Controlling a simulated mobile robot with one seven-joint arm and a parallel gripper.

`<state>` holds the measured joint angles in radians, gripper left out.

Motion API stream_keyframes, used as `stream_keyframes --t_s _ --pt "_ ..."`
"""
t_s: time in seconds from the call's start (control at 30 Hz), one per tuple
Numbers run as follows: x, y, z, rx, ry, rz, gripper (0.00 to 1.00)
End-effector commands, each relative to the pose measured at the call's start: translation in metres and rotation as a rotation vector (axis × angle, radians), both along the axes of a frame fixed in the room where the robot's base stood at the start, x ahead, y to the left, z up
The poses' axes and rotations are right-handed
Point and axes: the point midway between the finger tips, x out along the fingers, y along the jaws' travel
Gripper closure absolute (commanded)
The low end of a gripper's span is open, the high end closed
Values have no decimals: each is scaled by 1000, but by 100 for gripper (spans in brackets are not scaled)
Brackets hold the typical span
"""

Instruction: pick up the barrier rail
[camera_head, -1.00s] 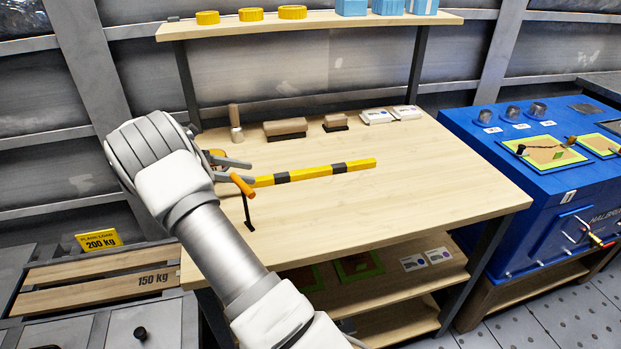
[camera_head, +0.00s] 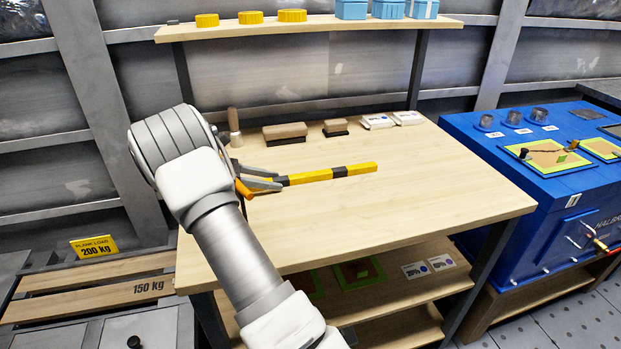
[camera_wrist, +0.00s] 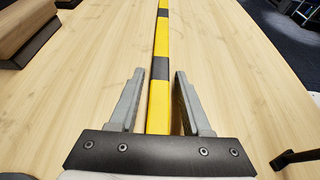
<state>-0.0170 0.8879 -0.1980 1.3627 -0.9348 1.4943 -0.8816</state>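The barrier rail (camera_head: 330,173) is a long yellow bar with black bands, lying on the wooden workbench. In the wrist view the rail (camera_wrist: 159,95) runs away from me between the two fingers. My gripper (camera_wrist: 156,103) is open, with one finger on each side of the rail and a visible gap on both sides. In the head view my gripper (camera_head: 280,180) is over the left part of the rail and hides that end. I cannot tell how far down the fingers reach beside the rail.
The workbench (camera_head: 420,190) is clear to the right and in front. Brown-topped blocks (camera_head: 285,131), a wooden-handled tool (camera_head: 234,122) and white packets (camera_head: 379,121) stand at its back. A shelf with yellow rings (camera_head: 250,17) is above. A blue cabinet (camera_head: 535,190) stands at the right.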

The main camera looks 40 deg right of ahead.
Motion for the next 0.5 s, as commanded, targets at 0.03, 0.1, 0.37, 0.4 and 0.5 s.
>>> stream_keyframes --t_s 0.03,0.1,0.37,0.4,0.5 --pt "0 0 0 0 0 0 63" --pt "0 0 0 0 0 0 75" --pt "0 0 0 0 0 0 100" --pt "0 0 0 0 0 0 100" --pt "0 0 0 -1 0 0 100"
